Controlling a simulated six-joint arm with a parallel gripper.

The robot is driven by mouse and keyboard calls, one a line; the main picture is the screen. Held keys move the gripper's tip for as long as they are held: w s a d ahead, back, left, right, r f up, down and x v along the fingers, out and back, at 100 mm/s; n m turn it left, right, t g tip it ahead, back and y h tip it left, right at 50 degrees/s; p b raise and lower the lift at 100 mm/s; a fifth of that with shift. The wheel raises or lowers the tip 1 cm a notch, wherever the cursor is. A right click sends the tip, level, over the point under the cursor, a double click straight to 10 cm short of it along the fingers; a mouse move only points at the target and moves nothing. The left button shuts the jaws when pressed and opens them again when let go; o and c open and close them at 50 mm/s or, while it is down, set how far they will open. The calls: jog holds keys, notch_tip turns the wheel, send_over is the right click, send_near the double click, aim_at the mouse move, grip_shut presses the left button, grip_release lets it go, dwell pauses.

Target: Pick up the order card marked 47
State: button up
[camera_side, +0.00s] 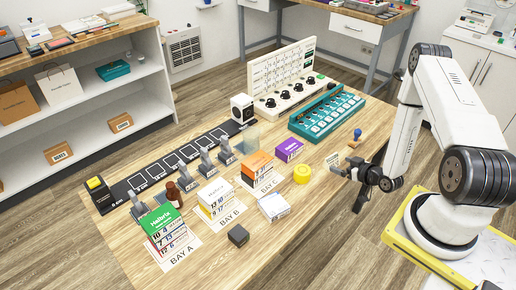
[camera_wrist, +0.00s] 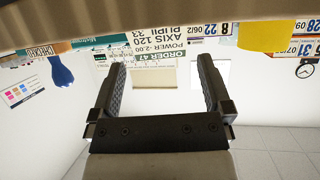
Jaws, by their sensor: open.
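The order card marked 47 (camera_wrist: 158,50) shows upside down in the wrist view, white with dark print reading ORDER 47, AXIS 120, PUPIL 33 and a POWER line. In the side view a small pale card (camera_side: 332,160) stands near the right edge of the bench, just beyond my gripper. My gripper (camera_wrist: 161,66) is open and empty. In the wrist view its two fingers reach up on either side of the card's middle; I cannot tell how far the card is from the fingertips. In the side view my gripper (camera_side: 350,188) is low at the bench's right edge.
A blue-handled stamp (camera_side: 357,135) stands behind the card, and a yellow roll (camera_side: 302,174) lies to its left. A purple box (camera_side: 290,150) and a teal tray (camera_side: 327,112) are farther back. Boxes in marked bays stand to the left.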

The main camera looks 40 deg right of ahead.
aim_at(333, 160)
jog(key=shift+x, duration=2.6)
jog(key=shift+r, duration=0.1)
jog(key=c, duration=0.9)
jog(key=shift+r, duration=0.1)
jog(key=shift+r, duration=4.9)
